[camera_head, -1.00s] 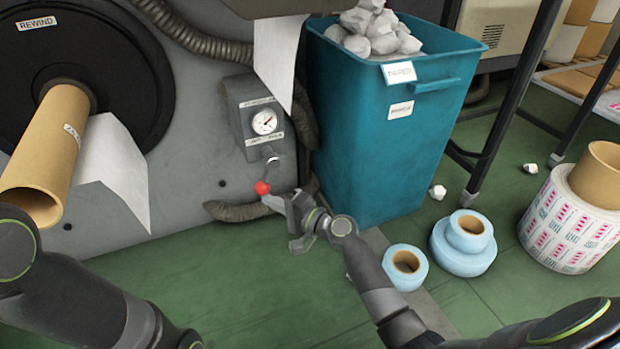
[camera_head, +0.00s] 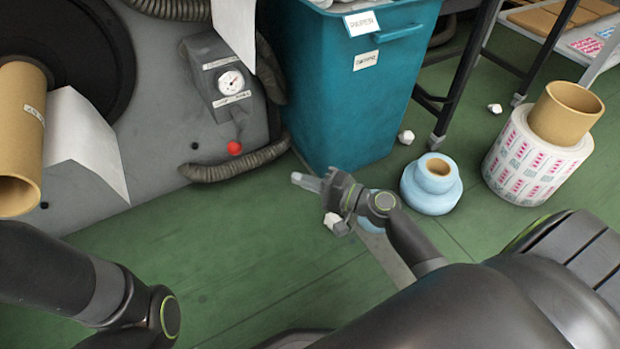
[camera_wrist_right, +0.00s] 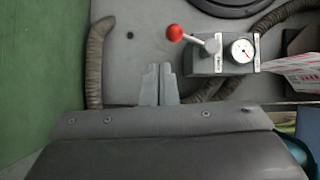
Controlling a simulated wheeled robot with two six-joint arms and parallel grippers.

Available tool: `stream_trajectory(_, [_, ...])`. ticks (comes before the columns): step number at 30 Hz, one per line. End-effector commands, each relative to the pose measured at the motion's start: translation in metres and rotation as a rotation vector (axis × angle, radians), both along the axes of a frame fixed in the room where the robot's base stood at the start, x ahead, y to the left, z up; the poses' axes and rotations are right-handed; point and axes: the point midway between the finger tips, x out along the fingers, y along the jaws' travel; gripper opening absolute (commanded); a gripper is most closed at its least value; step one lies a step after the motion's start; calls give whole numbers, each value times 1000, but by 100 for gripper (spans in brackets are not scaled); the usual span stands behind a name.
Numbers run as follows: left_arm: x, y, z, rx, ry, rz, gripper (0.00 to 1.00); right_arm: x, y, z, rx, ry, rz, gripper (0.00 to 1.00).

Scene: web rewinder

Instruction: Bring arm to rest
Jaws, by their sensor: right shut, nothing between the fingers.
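My right gripper (camera_head: 300,182) is in the middle of the head view, in the air over the green floor. It is shut and empty, its fingers pointing left. In the right wrist view its fingertips (camera_wrist_right: 160,72) meet with nothing between them. A lever with a red knob (camera_head: 234,148) sits below the gauge box (camera_head: 213,88) on the grey machine. The gripper is apart from the knob, to its right and lower. The knob also shows in the right wrist view (camera_wrist_right: 175,33). My left arm comes in at lower left; its gripper is out of view.
A teal bin (camera_head: 345,110) stands behind my right gripper. Blue rolls (camera_head: 432,188) and a printed roll (camera_head: 535,160) stand on the floor to the right. A cardboard core (camera_head: 20,130) juts from the machine at left. The green floor (camera_head: 230,265) between my arms is clear.

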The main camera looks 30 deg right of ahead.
Motion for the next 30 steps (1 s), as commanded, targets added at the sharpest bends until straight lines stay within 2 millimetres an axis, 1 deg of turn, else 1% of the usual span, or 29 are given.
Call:
stream_trajectory(3, [0,0,1,0,1,0,100,-10,-7,1,-1,1,0,0])
stream_trajectory(6, [0,0,1,0,1,1,100,-13,-9,1,-1,-1,0,0])
stream_trajectory(23, [2,1,1,-3,9,-1,100,-13,-10,2,-2,-2,-3,0])
stream_trajectory(26, [6,2,1,-2,26,15,100,-12,-11,10,-35,-19,-35,0])
stream_trajectory(29, [13,5,0,2,61,50,100,-10,-15,29,-118,-69,-119,0])
stream_trajectory(30, [16,7,-1,5,79,70,100,-9,-19,42,-166,-100,-168,0])
